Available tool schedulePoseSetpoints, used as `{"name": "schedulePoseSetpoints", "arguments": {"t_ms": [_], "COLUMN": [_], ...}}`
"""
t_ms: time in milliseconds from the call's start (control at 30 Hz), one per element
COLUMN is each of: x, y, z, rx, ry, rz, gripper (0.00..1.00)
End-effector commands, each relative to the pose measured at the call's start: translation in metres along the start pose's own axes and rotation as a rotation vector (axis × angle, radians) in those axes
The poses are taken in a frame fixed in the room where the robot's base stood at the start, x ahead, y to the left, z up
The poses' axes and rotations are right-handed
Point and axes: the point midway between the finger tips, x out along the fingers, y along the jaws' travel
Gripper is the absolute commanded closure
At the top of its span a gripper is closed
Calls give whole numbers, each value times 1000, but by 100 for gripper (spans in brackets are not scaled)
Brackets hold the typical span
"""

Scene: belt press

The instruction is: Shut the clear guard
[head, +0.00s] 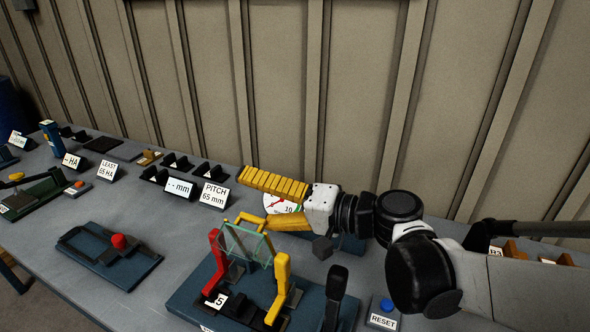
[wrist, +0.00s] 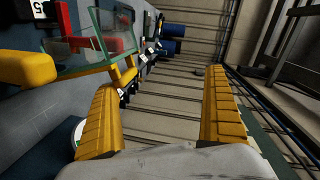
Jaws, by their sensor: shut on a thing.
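The clear guard (head: 240,243) is a glass-like panel on a yellow frame between a red post and a yellow post at the near bench. It stands raised and tilted over the fixture below. In the wrist view the panel (wrist: 88,45) is at upper left. My gripper (head: 256,198) reaches in from the right, with its yellow fingers (wrist: 160,82) far apart.
A white dial (head: 278,204) sits behind the fingers. A black lever (head: 334,290) and a blue RESET button (head: 387,305) stand at the right of the fixture. A PITCH sign (head: 215,196) is behind. A blue fixture with a red knob (head: 118,241) lies left, with bare bench between.

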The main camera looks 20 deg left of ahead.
Motion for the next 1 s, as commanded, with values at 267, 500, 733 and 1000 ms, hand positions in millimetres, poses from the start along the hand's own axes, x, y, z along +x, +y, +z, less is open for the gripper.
{"name": "schedulePoseSetpoints", "arguments": {"t_ms": [267,500,733,1000], "x": [-22,-39,-56,-77], "y": [-4,0,3,7], "z": [-3,-1,0,1], "rx": [11,11,10,10], "ry": [5,5,4,4], "rz": [-19,-18,-18,-17], "gripper": [64,64,64,64]}}
